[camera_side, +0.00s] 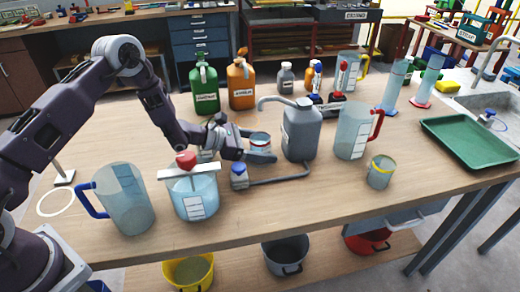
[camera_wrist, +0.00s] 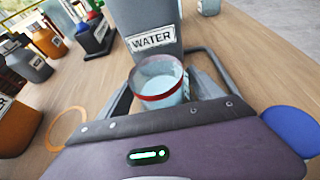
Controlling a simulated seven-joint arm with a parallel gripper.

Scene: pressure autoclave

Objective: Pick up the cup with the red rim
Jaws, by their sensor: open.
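The clear cup with the red rim (camera_side: 260,141) stands upright in front of the grey water container. In the wrist view the cup (camera_wrist: 159,84) sits between the two fingers of my gripper (camera_wrist: 162,92), its red rim facing up. In the side view my gripper (camera_side: 262,148) reaches in from the left at cup height, with a finger on the near side of the cup. The jaws are open around the cup. Finger contact cannot be told, and the cup's lower part is hidden.
The grey water container (camera_side: 301,132) stands close behind the cup, with its tube along the table. A blue-capped bottle (camera_side: 239,176), a lidded beaker (camera_side: 193,196) and a blue-handled jug (camera_side: 127,200) are near my arm.

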